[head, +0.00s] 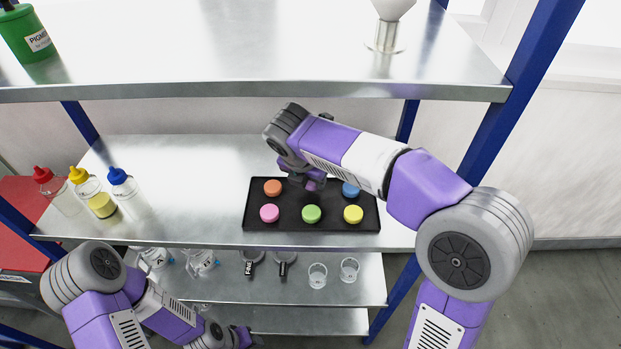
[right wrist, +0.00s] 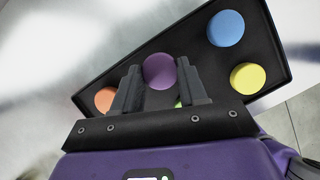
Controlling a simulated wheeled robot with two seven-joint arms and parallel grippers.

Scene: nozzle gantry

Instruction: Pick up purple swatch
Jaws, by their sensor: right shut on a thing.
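The purple swatch (right wrist: 160,71) is a round disc. In the right wrist view it sits between the two fingers of my right gripper (right wrist: 160,88), which is shut on it. In the head view my right gripper (head: 312,183) is over the back middle of the black tray (head: 290,216), and the swatch is mostly hidden there. I cannot tell whether it is clear of the tray floor. My left gripper (head: 246,338) is low at the bottom of the head view, away from the tray; its jaws are too small to judge.
The tray also holds orange (head: 273,187), blue (head: 350,190), pink (head: 269,213), green (head: 311,214) and yellow (head: 353,214) swatches. Bottles (head: 127,192) stand at the shelf's left. The upper shelf edge (head: 250,90) crosses above. Bare shelf lies left of the tray.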

